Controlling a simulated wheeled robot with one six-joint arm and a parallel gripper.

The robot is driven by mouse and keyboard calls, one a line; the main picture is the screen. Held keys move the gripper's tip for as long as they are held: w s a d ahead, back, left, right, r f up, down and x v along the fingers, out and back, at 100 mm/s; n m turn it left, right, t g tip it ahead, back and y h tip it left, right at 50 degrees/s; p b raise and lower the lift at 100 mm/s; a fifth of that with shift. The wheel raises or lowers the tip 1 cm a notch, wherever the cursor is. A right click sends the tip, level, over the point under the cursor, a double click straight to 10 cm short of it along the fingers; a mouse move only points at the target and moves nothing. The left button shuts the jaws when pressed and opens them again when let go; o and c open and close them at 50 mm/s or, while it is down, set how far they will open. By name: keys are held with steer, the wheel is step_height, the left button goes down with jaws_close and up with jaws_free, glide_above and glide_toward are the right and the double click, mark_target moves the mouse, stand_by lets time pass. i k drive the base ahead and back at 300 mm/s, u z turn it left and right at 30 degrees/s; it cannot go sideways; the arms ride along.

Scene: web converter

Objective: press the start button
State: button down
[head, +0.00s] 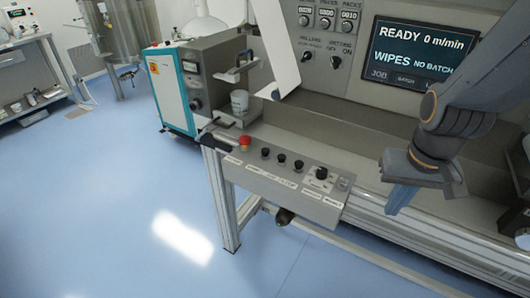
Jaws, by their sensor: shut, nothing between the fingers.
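A grey control box (270,188) sits on the front rail of the machine. On its top are a red mushroom button (245,143), several dark round buttons (281,159) in a row, and a black knob (321,173) on a pale plate. Small white labels (258,170) run along the front; they are too small to read surely, so I cannot tell which button is start. My gripper (401,202), with blue fingers pointing down, is shut and empty. It is right of the control box, apart from the buttons.
A screen (420,50) reads READY, 0 m/min, WIPES, NO BATCH. A white web (275,45) hangs behind the box. The blue floor (130,215) at left is clear.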

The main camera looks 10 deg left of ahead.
mark_target(265, 151)
steer(key=z, duration=0.25)
steer(key=k, duration=0.65)
steer(key=z, duration=0.6)
steer(key=k, duration=0.7)
steer(key=u, duration=0.25)
steer(key=i, duration=0.45)
steer(key=u, duration=1.25)
steer(key=i, duration=0.85)
steer(key=u, duration=0.45)
